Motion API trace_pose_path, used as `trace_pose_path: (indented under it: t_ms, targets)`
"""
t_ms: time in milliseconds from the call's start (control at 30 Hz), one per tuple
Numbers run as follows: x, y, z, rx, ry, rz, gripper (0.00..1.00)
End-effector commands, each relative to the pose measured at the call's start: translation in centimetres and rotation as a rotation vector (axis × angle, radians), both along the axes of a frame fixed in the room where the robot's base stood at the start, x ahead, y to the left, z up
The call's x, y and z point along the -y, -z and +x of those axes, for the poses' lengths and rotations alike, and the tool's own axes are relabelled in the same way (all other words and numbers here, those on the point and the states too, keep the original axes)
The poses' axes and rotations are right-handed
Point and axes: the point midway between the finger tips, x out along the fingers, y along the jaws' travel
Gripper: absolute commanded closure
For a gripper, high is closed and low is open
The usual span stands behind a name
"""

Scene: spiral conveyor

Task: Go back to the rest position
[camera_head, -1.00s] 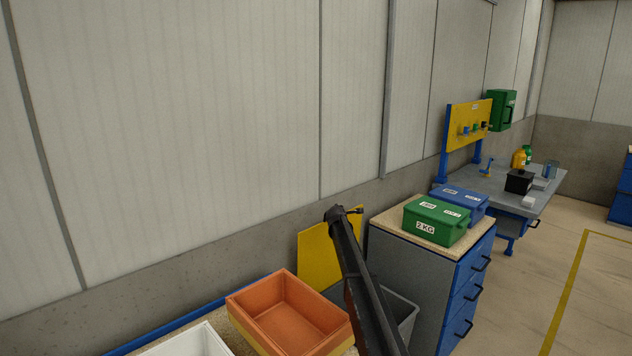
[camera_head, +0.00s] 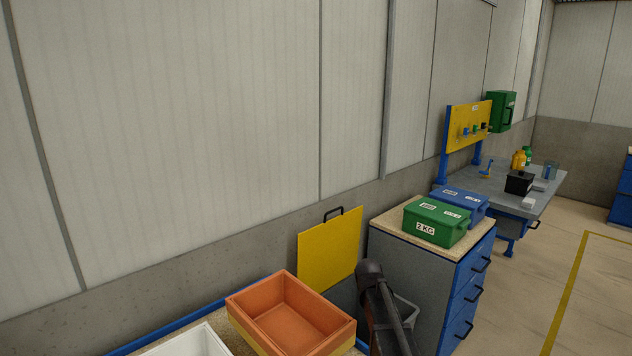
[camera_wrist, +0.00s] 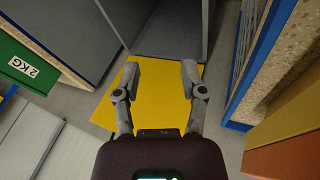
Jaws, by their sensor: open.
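My gripper (camera_wrist: 159,82) shows in the wrist view with its two fingers apart and nothing between them. It hangs over a yellow panel (camera_wrist: 150,110), with a grey open-topped bin (camera_wrist: 168,30) beyond the fingertips. In the head view my dark arm stands at the lower middle, in front of the grey bin (camera_head: 408,308) and right of the yellow panel (camera_head: 330,250).
An orange tray (camera_head: 290,312) and a white tray (camera_head: 195,345) sit on the bench at lower left. A drawer cabinet (camera_head: 420,275) with a green box (camera_head: 436,222) and a blue box (camera_head: 462,203) stands to the right. A grey worktable (camera_head: 495,188) lies beyond.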

Motion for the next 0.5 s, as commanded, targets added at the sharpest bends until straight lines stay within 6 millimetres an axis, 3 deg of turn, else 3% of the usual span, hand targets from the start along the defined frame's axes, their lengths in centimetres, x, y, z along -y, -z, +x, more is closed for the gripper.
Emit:
trace_pose_path:
  t_ms: [33,200,300,500]
  targets:
    - [0.2,0.4,-3.7,-0.033,0.05,0.034,0.46]
    - [0.4,1.5,-12.7,-0.157,0.233,0.143,0.46]
    - [0.3,1.8,-17.1,-0.222,0.325,0.189,0.46]
    - [0.0,2.2,-23.8,-0.323,0.466,0.248,0.46]
